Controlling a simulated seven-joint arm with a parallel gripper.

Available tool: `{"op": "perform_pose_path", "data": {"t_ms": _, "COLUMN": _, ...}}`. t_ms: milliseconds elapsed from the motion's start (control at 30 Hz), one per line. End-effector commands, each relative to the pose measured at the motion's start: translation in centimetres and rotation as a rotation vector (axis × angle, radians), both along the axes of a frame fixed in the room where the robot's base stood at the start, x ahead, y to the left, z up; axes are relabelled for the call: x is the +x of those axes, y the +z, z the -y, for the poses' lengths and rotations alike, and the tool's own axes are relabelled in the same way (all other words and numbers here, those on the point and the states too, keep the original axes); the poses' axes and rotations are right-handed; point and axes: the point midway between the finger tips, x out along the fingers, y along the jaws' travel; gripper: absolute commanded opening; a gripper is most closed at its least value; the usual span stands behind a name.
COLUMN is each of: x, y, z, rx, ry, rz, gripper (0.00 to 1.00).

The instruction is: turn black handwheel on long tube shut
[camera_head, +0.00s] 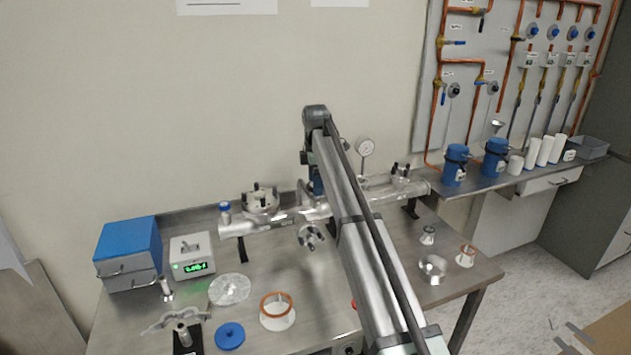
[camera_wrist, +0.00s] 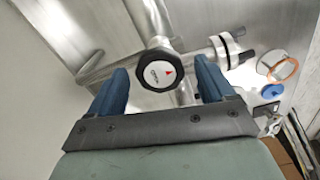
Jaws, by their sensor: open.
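The black handwheel (camera_wrist: 158,80) shows in the wrist view, with a white cap bearing a red mark. It lies between the fingertips of my gripper (camera_wrist: 160,68) in that picture, with a gap on each side. My gripper's blue fingers are open and empty; I cannot tell whether their tips reach down to the rim. In the head view my gripper (camera_head: 314,180) points down over the middle of the long metal tube (camera_head: 262,226). There my arm covers part of the tube, and I cannot make out the handwheel.
A dial gauge (camera_head: 366,148) stands on the tube just right of my gripper. A blue-knobbed valve (camera_head: 225,207) and a flange with dark clamps (camera_head: 262,196) are at left. The bench front holds a blue disc (camera_head: 230,335) and a copper-coloured ring (camera_head: 276,304).

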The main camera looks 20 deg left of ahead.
Motion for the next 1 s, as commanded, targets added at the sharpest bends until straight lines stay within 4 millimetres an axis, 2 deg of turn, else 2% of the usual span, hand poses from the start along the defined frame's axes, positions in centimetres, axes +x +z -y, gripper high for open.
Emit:
{"op": "perform_pose_path", "data": {"t_ms": 67, "x": 0.01, "y": 0.01, "z": -0.01, "rx": 0.0, "ry": 0.0, "rz": 0.0, "gripper": 0.77}}
{"op": "perform_pose_path", "data": {"t_ms": 600, "x": 0.0, "y": 0.02, "z": 0.0, "rx": 0.0, "ry": 0.0, "rz": 0.0, "gripper": 0.26}}
{"op": "perform_pose_path", "data": {"t_ms": 1000, "x": -0.01, "y": 0.02, "z": -0.01, "rx": 0.0, "ry": -0.087, "rz": 0.0, "gripper": 0.26}}
